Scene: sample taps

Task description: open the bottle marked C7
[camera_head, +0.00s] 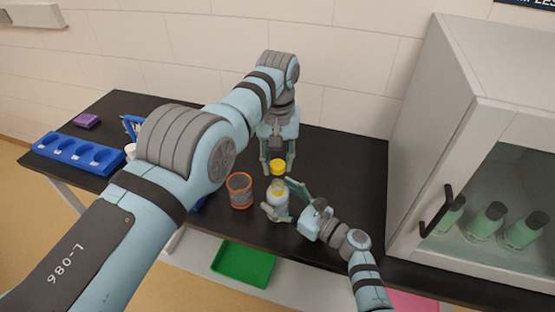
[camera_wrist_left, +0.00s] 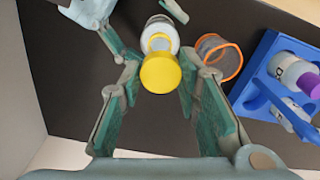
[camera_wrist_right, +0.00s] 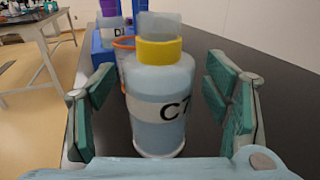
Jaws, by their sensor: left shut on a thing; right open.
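The pale blue bottle marked C7 (camera_wrist_right: 160,108) stands upright on the black bench, with a yellow ring at its neck and the clear neck showing above it. It also shows in the head view (camera_head: 279,205) and the left wrist view (camera_wrist_left: 160,32). My left gripper (camera_head: 278,169) is shut on the yellow cap (camera_wrist_left: 160,74) and holds it above the bottle, apart from the neck. My right gripper (camera_wrist_right: 160,90) is open, its fingers on both sides of the bottle with gaps showing in the right wrist view.
A clear cup with an orange rim (camera_head: 239,190) stands just left of the bottle. A blue rack (camera_head: 80,153) and a purple block (camera_head: 87,120) are at the left. A cabinet (camera_head: 465,150) with green bottles bounds the right. A green tray (camera_head: 244,263) lies below the bench.

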